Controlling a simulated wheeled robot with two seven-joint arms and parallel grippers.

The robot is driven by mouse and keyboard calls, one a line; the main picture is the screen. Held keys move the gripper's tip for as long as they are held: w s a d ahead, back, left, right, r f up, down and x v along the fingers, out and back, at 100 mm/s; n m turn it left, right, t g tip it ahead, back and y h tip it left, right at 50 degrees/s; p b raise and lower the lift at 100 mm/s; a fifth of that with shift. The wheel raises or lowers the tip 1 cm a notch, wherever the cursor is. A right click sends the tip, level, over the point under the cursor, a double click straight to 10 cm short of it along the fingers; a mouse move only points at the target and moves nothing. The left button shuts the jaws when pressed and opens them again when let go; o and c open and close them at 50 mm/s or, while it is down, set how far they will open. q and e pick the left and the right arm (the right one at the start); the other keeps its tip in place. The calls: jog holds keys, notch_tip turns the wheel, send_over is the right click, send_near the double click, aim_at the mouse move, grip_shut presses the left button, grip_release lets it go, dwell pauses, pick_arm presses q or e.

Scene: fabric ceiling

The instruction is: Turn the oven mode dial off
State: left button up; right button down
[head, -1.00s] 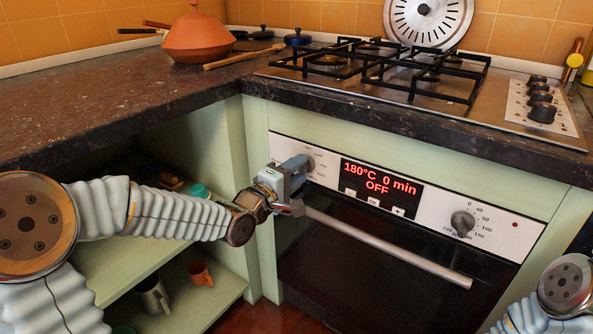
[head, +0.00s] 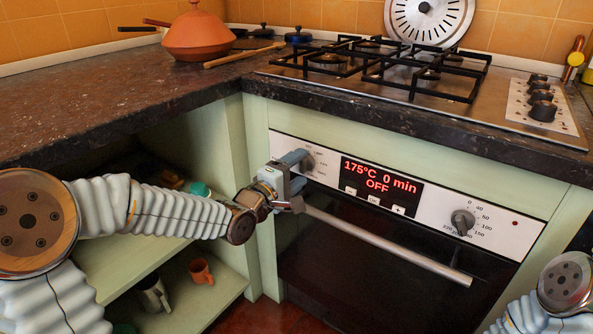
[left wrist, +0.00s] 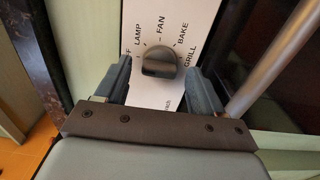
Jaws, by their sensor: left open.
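The oven mode dial (left wrist: 158,62) is a grey knob on the pale control panel, ringed by the labels LAMP, FAN, BAKE and GRILL, with one label partly hidden at the left. Which label it points to I cannot tell. In the head view the mode dial (head: 308,163) shows only partly behind my left gripper (head: 298,170). In the left wrist view the left gripper (left wrist: 158,76) is open, with one finger on each side of the dial. Contact is unclear. The oven display (head: 381,186) reads 175°C, 0 min, OFF. My right gripper is out of view.
The oven door handle (head: 385,244) runs just below and right of my left gripper. A temperature knob (head: 462,222) sits on the panel's right. The countertop edge (head: 380,125) overhangs above. Open shelves (head: 130,270) with cups stand left of the oven.

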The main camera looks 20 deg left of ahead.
pick_arm(q)
jog(key=b+v, duration=0.1)
jog(key=v, duration=1.2)
jog(key=shift+s, duration=0.4)
jog(key=shift+a, duration=0.1)
